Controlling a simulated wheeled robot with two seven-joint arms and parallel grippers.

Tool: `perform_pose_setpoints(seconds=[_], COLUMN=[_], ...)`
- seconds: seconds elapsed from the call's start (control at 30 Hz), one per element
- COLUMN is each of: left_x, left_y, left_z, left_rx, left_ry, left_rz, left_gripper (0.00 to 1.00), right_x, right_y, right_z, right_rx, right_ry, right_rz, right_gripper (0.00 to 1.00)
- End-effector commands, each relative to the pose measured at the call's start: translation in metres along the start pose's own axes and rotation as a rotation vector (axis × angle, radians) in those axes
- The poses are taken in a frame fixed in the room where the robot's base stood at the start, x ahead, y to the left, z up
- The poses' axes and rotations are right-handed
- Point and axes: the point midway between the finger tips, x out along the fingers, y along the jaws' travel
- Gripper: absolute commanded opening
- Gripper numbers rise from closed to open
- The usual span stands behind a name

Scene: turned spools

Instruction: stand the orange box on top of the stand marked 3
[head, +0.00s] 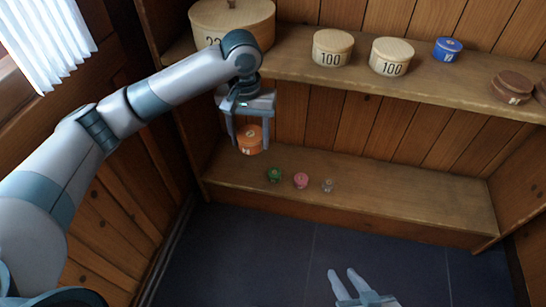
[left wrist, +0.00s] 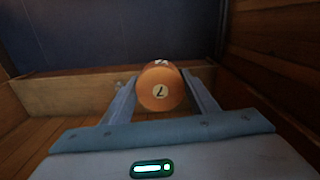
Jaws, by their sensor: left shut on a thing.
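The orange box (head: 249,139), a short round box with a pale label, is between the fingers of my left gripper (head: 250,146). My right gripper (head: 342,271) is open and empty, low in the head view.
The lower shelf (head: 410,205) is bare right of the stands. The upper shelf (head: 430,88) overhangs behind, bearing a large round box (head: 232,22), two pale boxes marked 100 (head: 332,48) (head: 391,57), a blue box (head: 448,49) and brown boxes (head: 512,87).

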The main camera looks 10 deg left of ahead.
Motion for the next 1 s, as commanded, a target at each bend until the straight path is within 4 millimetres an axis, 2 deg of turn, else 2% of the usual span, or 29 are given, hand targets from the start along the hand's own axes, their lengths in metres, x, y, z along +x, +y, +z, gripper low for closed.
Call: perform_pose_setpoints(seconds=[0.03, 0.1, 0.3, 1.0], left_x=[-0.019, -0.038, -0.064, -0.067], left_y=[-0.012, -0.023, -0.039, -0.04], left_z=[0.003, 0.011, 0.025, 0.027], left_rx=[0.009, 0.022, 0.04, 0.043], left_ry=[0.007, 0.002, -0.008, -0.009], left_rz=[-0.004, -0.005, -0.009, -0.008], left_gripper=[0.31, 0.31, 0.31, 0.31], right_x=[0.0, 0.0, 0.0, 0.0], right_y=[0.0, 0.0, 0.0, 0.001], right_z=[0.0, 0.0, 0.0, 0.001], right_rx=[0.0, 0.0, -0.001, -0.004], right_ry=[0.0, 0.0, 0.0, -0.002], right_rz=[0.0, 0.0, 0.0, 0.0], right_gripper=[0.31, 0.31, 0.31, 0.31])
